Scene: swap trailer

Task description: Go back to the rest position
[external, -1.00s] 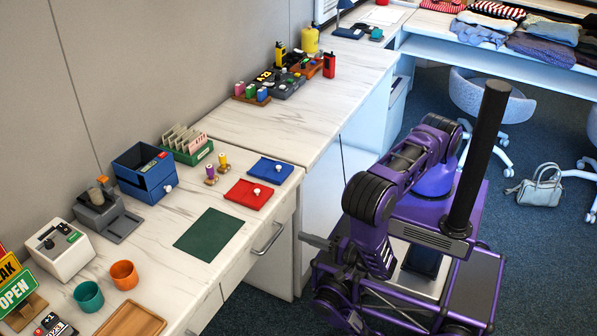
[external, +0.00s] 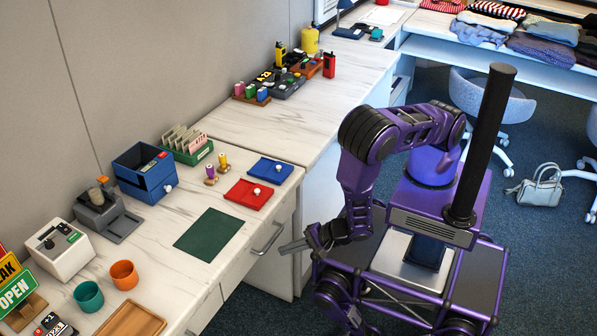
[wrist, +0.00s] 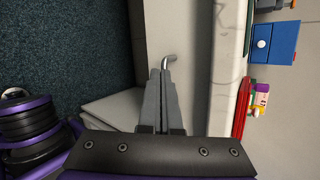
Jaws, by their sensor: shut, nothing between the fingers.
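My gripper (external: 290,247) is at the end of my purple arm, beside the front of the white counter (external: 140,262) and near a drawer handle (external: 268,238). In the wrist view my gripper (wrist: 161,75) has its two grey fingers together with nothing between them. The metal handle (wrist: 169,60) shows just beyond the fingertips there. I cannot tell whether the fingers touch it. The arm is bent, with its elbow raised above my base.
On the counter are a green mat (external: 208,235), a red tray (external: 249,194), a blue tray (external: 270,171) and a blue box (external: 146,172). Chairs (external: 490,95) and a handbag (external: 540,187) stand at the right. Blue carpet surrounds my base.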

